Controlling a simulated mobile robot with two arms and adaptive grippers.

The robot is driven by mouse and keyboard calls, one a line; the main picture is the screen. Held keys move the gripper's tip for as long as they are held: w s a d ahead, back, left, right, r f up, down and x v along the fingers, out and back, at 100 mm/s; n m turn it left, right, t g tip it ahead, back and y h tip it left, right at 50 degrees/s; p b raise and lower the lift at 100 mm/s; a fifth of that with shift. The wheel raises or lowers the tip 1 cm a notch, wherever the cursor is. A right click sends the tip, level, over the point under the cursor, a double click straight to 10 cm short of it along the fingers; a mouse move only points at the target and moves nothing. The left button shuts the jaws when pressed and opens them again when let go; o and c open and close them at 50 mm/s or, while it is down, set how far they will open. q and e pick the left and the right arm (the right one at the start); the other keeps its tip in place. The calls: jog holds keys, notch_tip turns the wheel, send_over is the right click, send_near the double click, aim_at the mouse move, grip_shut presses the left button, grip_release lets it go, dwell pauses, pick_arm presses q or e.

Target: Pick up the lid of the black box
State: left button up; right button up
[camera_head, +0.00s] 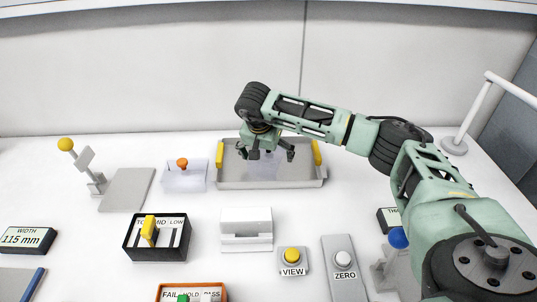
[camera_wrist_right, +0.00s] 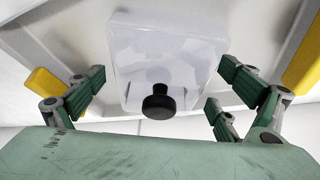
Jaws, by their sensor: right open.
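A clear, pale lid or box (camera_wrist_right: 165,45) with a black knob (camera_wrist_right: 158,105) lies between the spread fingers of my right gripper (camera_wrist_right: 162,82) in the wrist view. The fingers do not appear to touch it. In the head view the right gripper (camera_head: 268,154) is open above the grey tray (camera_head: 235,184), and the clear piece (camera_head: 264,172) shows faintly below it; its knob is hidden there. I cannot tell whether the clear piece is a lid alone or a lidded box. My left gripper is not in view.
Yellow handles (camera_head: 317,153) flank the tray. A clear box with an orange knob (camera_head: 182,163) stands left of it. A black box with a yellow slider (camera_head: 148,231), a white block (camera_head: 246,242) and buttons (camera_head: 291,255) stand in front. The wall is behind.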

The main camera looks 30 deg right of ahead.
jog(key=c, duration=1.2)
jog(key=shift+r, duration=0.1)
